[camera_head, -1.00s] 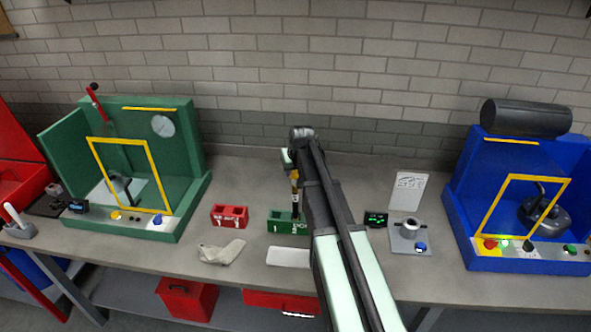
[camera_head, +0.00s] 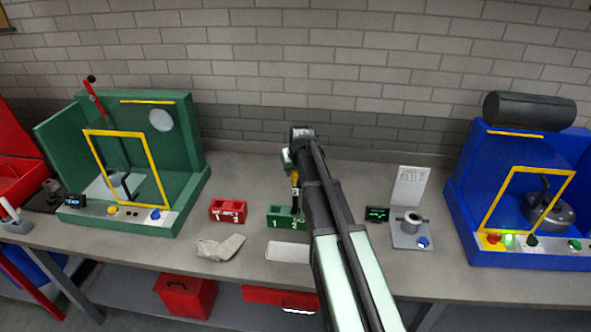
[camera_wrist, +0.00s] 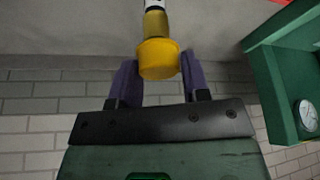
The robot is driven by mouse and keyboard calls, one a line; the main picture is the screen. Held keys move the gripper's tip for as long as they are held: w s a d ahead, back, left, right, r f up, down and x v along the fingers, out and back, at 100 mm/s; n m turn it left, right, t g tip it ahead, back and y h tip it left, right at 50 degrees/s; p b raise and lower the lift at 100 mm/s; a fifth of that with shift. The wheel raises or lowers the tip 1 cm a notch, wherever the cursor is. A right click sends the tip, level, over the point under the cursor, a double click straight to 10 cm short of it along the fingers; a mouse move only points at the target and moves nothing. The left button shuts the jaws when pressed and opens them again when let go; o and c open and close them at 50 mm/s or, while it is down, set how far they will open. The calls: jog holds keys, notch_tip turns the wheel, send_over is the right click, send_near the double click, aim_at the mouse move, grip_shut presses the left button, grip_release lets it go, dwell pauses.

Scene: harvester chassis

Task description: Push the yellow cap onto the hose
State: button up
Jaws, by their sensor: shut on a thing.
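The yellow cap (camera_wrist: 158,58) is between the two purple fingers of my gripper (camera_wrist: 160,82) in the wrist view, and the gripper is shut on it. A narrower yellowish cylinder with a white, dark-marked band (camera_wrist: 155,8) runs from the cap to the picture's top edge. In the head view a thin yellow, black and white piece (camera_head: 295,187) hangs upright below my gripper (camera_head: 290,160), above or at the green block (camera_head: 288,219). My arm hides part of this area. I cannot make out a separate hose or tell whether the piece's lower end touches the block.
A red block (camera_head: 228,211), a grey cloth-like item (camera_head: 220,246) and a white plate (camera_head: 288,252) lie near the green block. A grey fixture (camera_head: 410,232) stands right of my arm. A green machine (camera_head: 190,150) and a blue machine (camera_head: 462,190) flank the bench.

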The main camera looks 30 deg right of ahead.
jog(key=o, duration=1)
jog(key=shift+c, duration=0.2)
jog(key=shift+r, duration=0.1)
jog(key=p+v, duration=1)
jog(key=shift+r, duration=0.3)
jog(key=shift+s, duration=0.15)
